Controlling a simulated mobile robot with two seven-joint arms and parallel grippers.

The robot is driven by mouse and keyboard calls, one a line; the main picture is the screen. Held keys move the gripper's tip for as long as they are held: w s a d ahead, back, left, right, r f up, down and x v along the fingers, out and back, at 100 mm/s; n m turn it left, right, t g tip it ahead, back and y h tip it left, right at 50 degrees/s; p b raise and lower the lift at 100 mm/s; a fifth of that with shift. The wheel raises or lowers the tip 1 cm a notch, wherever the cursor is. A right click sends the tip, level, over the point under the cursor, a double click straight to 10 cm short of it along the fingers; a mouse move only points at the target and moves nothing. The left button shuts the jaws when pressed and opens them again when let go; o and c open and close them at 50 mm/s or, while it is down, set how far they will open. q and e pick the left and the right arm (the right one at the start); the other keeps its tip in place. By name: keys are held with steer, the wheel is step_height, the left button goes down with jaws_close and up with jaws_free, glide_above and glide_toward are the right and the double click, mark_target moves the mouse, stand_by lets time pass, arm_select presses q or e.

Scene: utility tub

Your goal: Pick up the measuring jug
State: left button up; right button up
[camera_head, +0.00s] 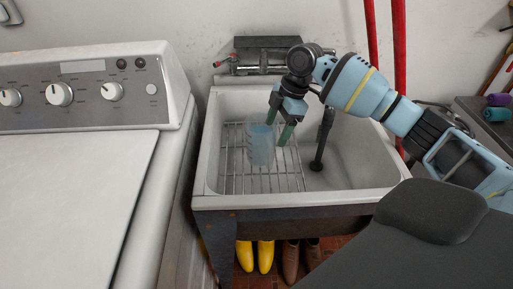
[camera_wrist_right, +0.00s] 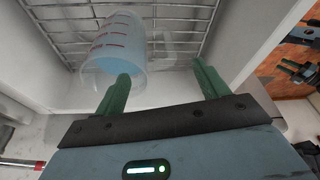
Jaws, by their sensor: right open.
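The measuring jug (camera_head: 260,147) is translucent blue and stands on a wire rack on the left side of the utility tub. In the right wrist view the jug (camera_wrist_right: 117,46) shows red graduation marks and sits up and left of my gripper. My right gripper (camera_head: 279,126) is open, its green fingers pointing down just to the right of the jug. In the wrist view the left finger of the right gripper (camera_wrist_right: 160,85) overlaps the jug's edge in the picture; I cannot tell whether they touch. No jug part is visibly held. My left gripper is out of view.
The wire rack (camera_head: 289,180) covers the tub's left half. The white tub (camera_head: 350,195) has raised walls, and a dark standpipe (camera_head: 322,140) stands right of my gripper. A washer (camera_head: 75,180) is at left. Yellow boots (camera_head: 255,256) stand below. Red poles (camera_head: 399,40) rise behind.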

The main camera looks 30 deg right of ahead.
mark_target(263, 146)
steer(key=shift+x, duration=3.9)
jaws_close()
steer(key=shift+r, duration=0.1)
